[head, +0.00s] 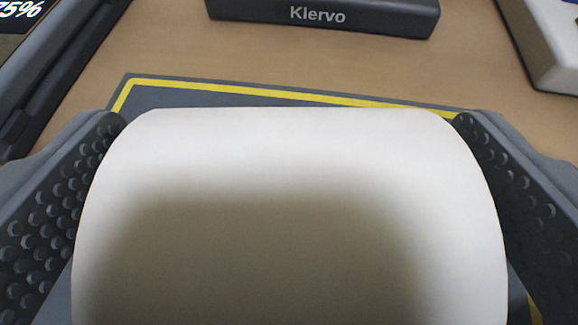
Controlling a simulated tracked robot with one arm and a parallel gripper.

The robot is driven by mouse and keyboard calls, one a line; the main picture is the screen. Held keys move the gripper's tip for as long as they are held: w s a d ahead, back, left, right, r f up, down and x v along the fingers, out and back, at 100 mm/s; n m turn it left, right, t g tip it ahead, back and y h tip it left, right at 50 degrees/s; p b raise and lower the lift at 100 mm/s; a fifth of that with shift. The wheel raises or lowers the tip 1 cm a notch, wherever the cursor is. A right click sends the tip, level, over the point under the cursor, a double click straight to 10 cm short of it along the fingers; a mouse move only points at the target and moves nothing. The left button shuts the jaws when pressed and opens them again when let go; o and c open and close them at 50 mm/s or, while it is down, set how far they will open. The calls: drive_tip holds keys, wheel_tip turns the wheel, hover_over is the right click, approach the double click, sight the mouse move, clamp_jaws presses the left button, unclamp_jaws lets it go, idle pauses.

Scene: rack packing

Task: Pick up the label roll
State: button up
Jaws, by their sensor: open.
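The label roll (290,165) is a large white rounded body that fills the lower middle of the head view. A broad shadow lies over its near part, and its lower end runs out of the picture. My gripper (290,215) is open, with one dark studded finger on each side of the roll. The roll lies between the fingers, and both look very close to its sides. I cannot tell whether either finger touches it.
A dark grey mat (190,97) with a yellow border lies under the roll on a tan table (300,62). A black block marked "Klervo" (325,16) is at the back. A dark device with a screen (45,75) stands at left, and a white object (545,50) at right.

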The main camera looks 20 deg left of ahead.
drive_tip(key=shift+w+a+f, duration=0.15)
drive_tip(key=shift+w+f, duration=0.05)
drive_tip(key=shift+w, duration=0.25)
drive_tip(key=shift+r, duration=0.1)
drive_tip(key=c, duration=1.3)
